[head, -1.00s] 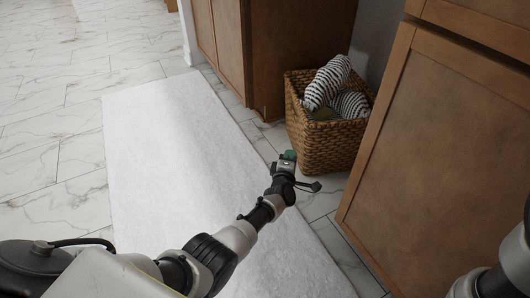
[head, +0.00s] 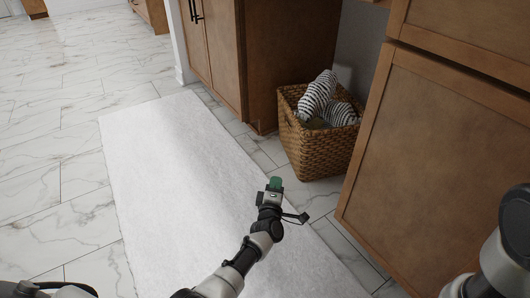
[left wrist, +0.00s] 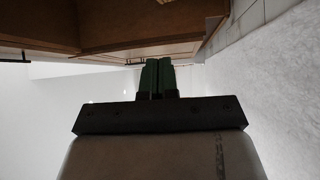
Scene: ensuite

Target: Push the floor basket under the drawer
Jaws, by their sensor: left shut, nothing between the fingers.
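The floor basket (head: 322,151) is brown and woven, with striped rolled towels (head: 318,96) in it. It stands upright on the tiles in the gap between two wooden cabinets. My left gripper (head: 275,184) is in front of the basket, low over the edge of the white rug, apart from the basket. Its green fingers are together and empty; they also show side by side in the left wrist view (left wrist: 157,76). A small part of the drawer's wooden underside may show above the gap at the top of the head view. My right gripper is out of view.
A wooden cabinet (head: 446,165) stands close on the right, and another cabinet (head: 290,50) stands left of the basket. The white rug (head: 190,180) lies flat on the marble tiles (head: 60,150). The floor left of the rug is clear.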

